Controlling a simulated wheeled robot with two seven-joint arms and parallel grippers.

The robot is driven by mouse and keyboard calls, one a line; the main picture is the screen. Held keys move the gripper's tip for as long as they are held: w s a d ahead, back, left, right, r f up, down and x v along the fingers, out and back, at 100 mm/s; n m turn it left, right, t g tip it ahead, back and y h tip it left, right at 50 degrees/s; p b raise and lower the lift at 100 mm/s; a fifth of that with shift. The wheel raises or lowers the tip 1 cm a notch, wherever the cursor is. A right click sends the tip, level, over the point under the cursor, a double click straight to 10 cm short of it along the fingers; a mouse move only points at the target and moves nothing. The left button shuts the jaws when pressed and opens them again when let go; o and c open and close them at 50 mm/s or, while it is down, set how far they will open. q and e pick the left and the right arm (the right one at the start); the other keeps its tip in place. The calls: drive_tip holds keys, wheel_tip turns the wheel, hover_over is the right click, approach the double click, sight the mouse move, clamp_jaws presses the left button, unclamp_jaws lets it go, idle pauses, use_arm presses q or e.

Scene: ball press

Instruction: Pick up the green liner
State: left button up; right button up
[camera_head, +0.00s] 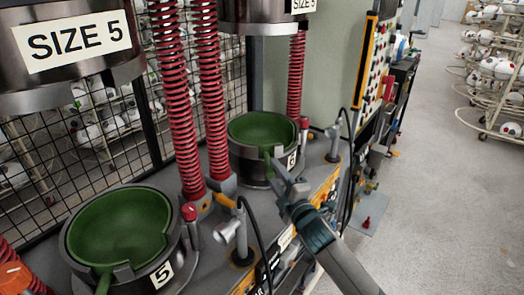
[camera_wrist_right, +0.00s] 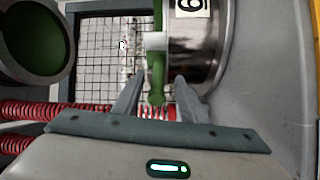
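A round green liner (camera_head: 262,130) sits in the far metal cup (camera_head: 262,160) of the press. Its short green handle (camera_wrist_right: 157,80) sticks out through a notch in the cup wall. A second green liner (camera_head: 118,228) sits in the near cup marked 5, and its handle also points toward the front. My right gripper (camera_head: 276,172) is at the front of the far cup. In the right wrist view its two fingers (camera_wrist_right: 156,98) are apart, with the handle between their tips and a visible gap on each side. My left gripper is not in view.
Red springs (camera_head: 212,90) rise beside the cups, and heavy press heads (camera_head: 70,55) marked SIZE 5 hang above them. A grey lever post (camera_head: 237,235) stands between the cups. Wire mesh (camera_head: 40,170) lies behind. Open floor (camera_head: 430,190) is at the right.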

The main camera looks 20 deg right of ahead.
sight(262, 148)
drive_tip(key=shift+w+b, duration=1.15)
drive_tip(key=shift+w, duration=0.8)
drive_tip(key=shift+w+a+r, duration=0.1)
drive_tip(key=shift+w+r, duration=0.05)
drive_tip(key=shift+w, duration=0.5)
clamp_jaws()
drive_tip(key=shift+s, duration=0.1)
